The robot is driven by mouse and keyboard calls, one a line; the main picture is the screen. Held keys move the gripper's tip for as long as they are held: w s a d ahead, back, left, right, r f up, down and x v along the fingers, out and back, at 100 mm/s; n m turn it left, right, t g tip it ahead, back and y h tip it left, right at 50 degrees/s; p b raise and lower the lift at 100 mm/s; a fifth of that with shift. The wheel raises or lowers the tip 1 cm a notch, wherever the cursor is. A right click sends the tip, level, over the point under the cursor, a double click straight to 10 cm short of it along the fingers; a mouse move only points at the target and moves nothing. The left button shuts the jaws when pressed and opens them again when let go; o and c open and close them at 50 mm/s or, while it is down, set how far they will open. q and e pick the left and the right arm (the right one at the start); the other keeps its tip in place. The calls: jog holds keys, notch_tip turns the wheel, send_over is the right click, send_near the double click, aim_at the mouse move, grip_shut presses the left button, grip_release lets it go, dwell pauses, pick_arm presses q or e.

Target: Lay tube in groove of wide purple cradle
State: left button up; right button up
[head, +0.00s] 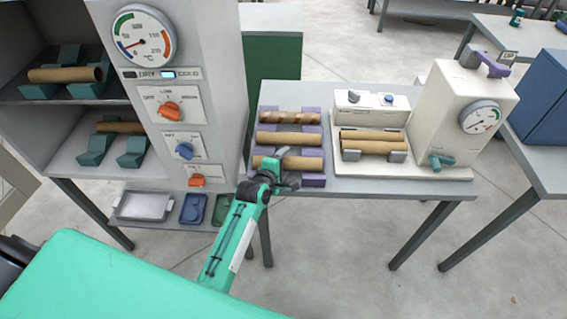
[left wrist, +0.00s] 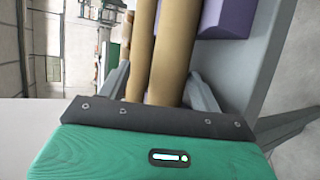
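The wide purple cradle (head: 314,181) stands at the left end of the table, with purple also showing in the left wrist view (left wrist: 228,18). Three tubes lie across it: a spiral-marked tube (head: 289,117) at the back, a plain brown tube (head: 290,139) in the middle and another plain tube (head: 300,163) at the front. My left gripper (head: 284,178) is at the front tube, near its left half. In the left wrist view its fingers (left wrist: 160,82) stand apart, with a tube (left wrist: 173,55) between them and gaps at the sides. My right gripper is not in view.
A white winder (head: 440,110) with brown tubes (head: 373,147) on grey holders stands right of the cradle. A grey cabinet (head: 205,60) with dials and tubes on green cradles is at the left. Trays (head: 145,207) lie on a low shelf. The table's front edge is clear.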

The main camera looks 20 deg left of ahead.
pick_arm(q)
jog(key=shift+s+r, duration=0.15)
jog(key=shift+s, duration=0.4)
jog(key=b+v, duration=0.1)
jog(key=v, duration=1.1)
jog(key=shift+s+b, duration=0.3)
jog(key=shift+a+r, duration=0.1)
jog(key=shift+r, duration=0.1)
notch_tip(320, 180, up, 7)
jog(key=p, duration=0.8)
jog(key=shift+f, duration=0.15)
